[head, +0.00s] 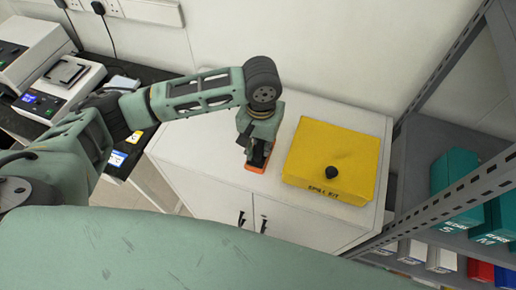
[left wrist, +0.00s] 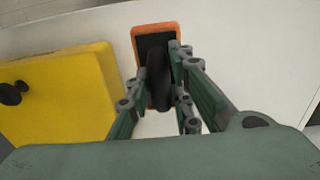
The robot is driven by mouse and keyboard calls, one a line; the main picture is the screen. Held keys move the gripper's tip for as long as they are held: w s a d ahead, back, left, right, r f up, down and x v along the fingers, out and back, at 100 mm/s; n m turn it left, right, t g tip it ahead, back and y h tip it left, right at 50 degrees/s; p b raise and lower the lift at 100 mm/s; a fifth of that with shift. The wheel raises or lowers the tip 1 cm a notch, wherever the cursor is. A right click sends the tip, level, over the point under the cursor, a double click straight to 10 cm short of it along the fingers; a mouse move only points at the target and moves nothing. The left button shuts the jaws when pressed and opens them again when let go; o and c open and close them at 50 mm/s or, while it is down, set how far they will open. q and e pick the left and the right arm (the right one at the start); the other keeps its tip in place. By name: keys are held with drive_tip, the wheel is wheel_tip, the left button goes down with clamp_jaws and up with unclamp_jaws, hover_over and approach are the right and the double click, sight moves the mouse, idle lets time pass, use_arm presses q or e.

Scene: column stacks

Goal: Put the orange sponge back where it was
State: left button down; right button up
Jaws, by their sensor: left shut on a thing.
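The orange sponge (head: 258,169) is at the front part of the white cabinet top, under my left gripper (head: 258,155). In the left wrist view the sponge (left wrist: 154,28) has an orange rim, a dark upper face and a black raised grip between my fingers. My left gripper (left wrist: 158,98) is shut on this black grip from above. The gripper hides much of the sponge in the head view. I cannot tell whether its underside touches the cabinet top. My right gripper is not in view.
A yellow spill kit box (head: 330,150) with a black knob stands close to the right on the white cabinet (head: 300,215). A grey shelf rack (head: 440,205) with glove boxes stands further right. Lab devices (head: 62,85) and power sockets are at the left. The cabinet top's back left is clear.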

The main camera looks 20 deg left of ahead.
sight(259, 142)
use_arm(q)
drive_tip(key=shift+w+a+f, duration=0.35)
drive_tip(key=shift+a+f, duration=0.05)
drive_tip(key=shift+f, duration=0.05)
wheel_tip(259, 142, down, 3)
drive_tip(key=shift+s+f+p, duration=0.1)
drive_tip(key=shift+p, duration=0.5)
drive_tip(key=shift+f, duration=0.2)
drive_tip(key=c, duration=1.6)
unclamp_jaws()
drive_tip(key=shift+f, duration=0.1)
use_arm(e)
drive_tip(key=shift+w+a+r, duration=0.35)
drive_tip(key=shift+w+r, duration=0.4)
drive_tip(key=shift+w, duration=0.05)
use_arm(q)
drive_tip(key=shift+o, duration=0.2)
wheel_tip(259, 142, up, 11)
drive_tip(key=shift+d+b, duration=0.1)
drive_tip(key=shift+b, duration=1.1)
drive_tip(key=shift+r, duration=0.65)
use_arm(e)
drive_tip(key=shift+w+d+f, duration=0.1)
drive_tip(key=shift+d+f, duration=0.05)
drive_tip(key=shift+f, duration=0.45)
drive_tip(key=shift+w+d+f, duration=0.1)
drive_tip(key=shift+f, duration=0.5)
